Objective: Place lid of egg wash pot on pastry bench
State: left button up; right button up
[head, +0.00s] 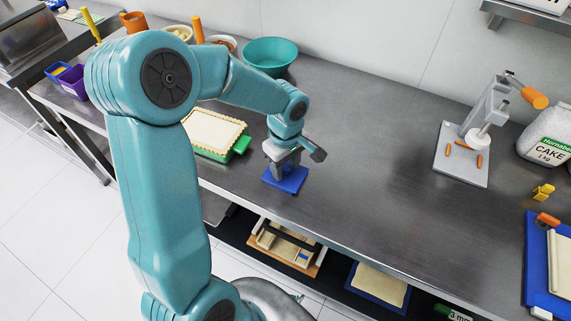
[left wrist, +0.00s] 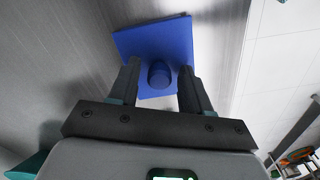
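The blue square lid (head: 287,180), with a round blue knob, is at the bench's (head: 350,170) front edge and looks flat on its steel top. In the left wrist view the lid (left wrist: 165,38) is tilted in the picture, its knob (left wrist: 158,73) between my fingers. My left gripper (head: 284,170) points down over the lid. Its two fingers (left wrist: 158,82) stand apart, with a gap on each side of the knob, so it looks open. I cannot tell which container is the egg wash pot. My right gripper is not in view.
A green tray with pale pastry (head: 215,133) lies left of the lid, and a teal bowl (head: 271,56) stands behind. A lever press (head: 480,130), a cake-mix bag (head: 548,138) and a blue board (head: 535,255) are at right. The middle of the bench is clear.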

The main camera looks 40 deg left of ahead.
aim_at(285, 167)
pick_arm(q)
notch_tip(285, 167, up, 12)
jog(key=shift+r+p, duration=0.2)
jog(key=shift+p, duration=0.15)
dwell(0.4)
jog(key=shift+f, duration=0.1)
dwell(0.4)
